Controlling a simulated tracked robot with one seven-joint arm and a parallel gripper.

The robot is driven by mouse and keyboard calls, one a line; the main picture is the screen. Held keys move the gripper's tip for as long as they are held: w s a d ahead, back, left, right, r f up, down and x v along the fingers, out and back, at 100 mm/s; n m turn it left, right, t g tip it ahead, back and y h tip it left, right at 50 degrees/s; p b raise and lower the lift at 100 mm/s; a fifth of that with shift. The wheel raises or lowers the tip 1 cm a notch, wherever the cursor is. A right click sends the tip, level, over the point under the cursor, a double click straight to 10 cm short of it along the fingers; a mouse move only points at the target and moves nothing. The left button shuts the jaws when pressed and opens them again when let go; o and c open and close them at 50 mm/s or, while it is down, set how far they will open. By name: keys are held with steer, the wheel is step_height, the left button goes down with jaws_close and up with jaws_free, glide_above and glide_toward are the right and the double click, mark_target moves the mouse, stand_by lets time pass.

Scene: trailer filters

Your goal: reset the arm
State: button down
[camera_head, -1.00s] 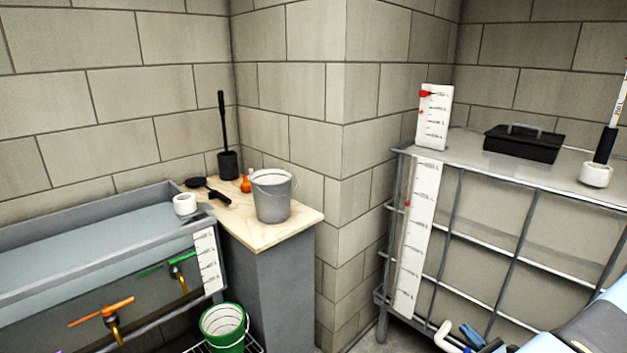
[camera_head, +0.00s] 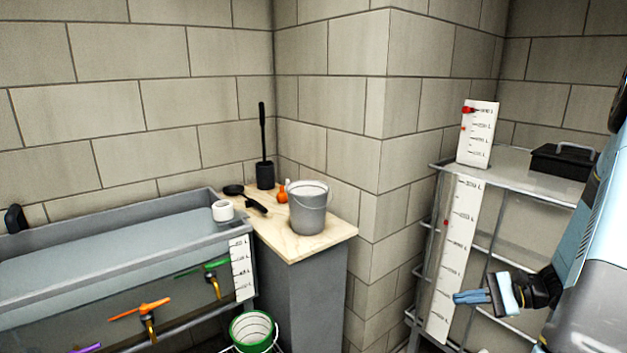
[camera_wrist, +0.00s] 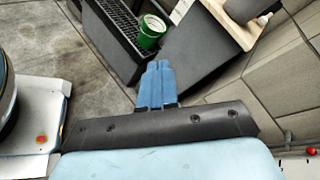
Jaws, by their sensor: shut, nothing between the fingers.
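My gripper (camera_head: 470,297) shows at the lower right of the head view, in front of the caged tank and its white level scale (camera_head: 452,262). Its blue fingers point left and are closed with nothing between them. In the wrist view my gripper (camera_wrist: 157,68) also shows with its two blue fingers together. Beyond the fingertips there is floor and a grey cabinet side. My light-blue arm comes in from the right edge of the head view.
A wooden-topped stand (camera_head: 335,232) holds a grey bucket (camera_head: 308,208). A water trough (camera_head: 100,258) with coloured valve handles is at the left. A green bucket (camera_head: 252,330) sits low beside the stand. A black case (camera_head: 562,162) lies on the tank top.

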steer(key=s+a+r+n+h, duration=0.4)
steer(key=s+r, duration=0.1)
steer(key=r, duration=0.3)
steer(key=s+a+r+n+h, duration=0.4)
steer(key=s+r+n+h, duration=0.1)
steer(key=r, duration=0.4)
steer(key=s+a+r+n+t+h, duration=0.1)
steer(key=s+a+r+n+h, duration=0.3)
steer(key=r, duration=0.5)
steer(key=shift+s+a+n, duration=0.4)
steer(key=shift+s+a, duration=0.1)
steer(key=shift+s, duration=0.3)
